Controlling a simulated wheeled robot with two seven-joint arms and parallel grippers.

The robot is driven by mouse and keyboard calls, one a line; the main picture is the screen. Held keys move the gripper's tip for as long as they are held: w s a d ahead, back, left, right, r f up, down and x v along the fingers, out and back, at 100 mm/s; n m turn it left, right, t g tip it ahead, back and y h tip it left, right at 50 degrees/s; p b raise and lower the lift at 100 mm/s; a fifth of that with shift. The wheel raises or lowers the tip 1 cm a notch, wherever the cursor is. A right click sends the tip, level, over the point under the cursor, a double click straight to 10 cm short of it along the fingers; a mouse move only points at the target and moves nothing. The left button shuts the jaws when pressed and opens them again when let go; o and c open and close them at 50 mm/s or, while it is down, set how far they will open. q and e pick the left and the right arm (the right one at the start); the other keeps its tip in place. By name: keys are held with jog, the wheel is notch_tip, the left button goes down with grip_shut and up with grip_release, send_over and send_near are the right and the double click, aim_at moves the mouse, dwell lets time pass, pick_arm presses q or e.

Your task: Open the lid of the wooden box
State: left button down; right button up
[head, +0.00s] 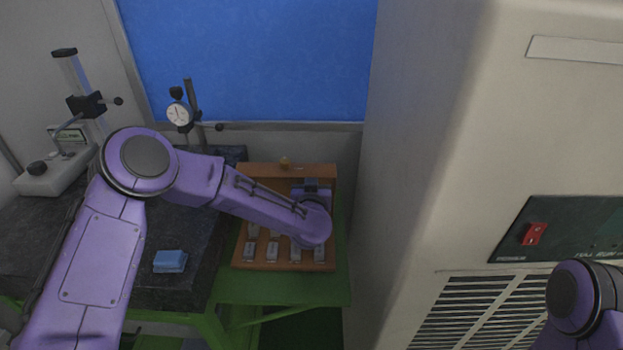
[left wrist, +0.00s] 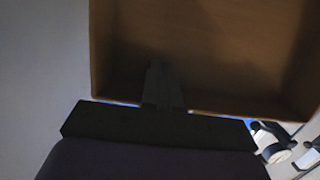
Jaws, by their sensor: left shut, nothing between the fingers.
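The wooden box (head: 285,267) stands on the green table, with several metal blocks showing inside it. Its lid (head: 262,171) is up at the back of the box, with a small round knob (head: 285,163) at its top edge. My left arm reaches over the box and hides part of its inside. In the left wrist view the shut, empty left gripper (left wrist: 162,88) is in front of a brown rimmed panel (left wrist: 215,45), which looks like the lid's inner side. I cannot tell whether the fingertips touch it. My right gripper is out of view.
A dark stone slab (head: 190,235) with a blue block (head: 170,261) lies left of the box. Gauge stands (head: 180,114) rise behind it. A large pale cabinet (head: 430,180) with a red switch (head: 534,234) stands close on the right. A wall with a blue panel (head: 250,60) is behind.

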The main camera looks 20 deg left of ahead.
pick_arm(q)
jog(key=shift+w+a+r, duration=0.15)
jog(key=shift+w+r, duration=0.05)
jog(key=shift+w, duration=0.25)
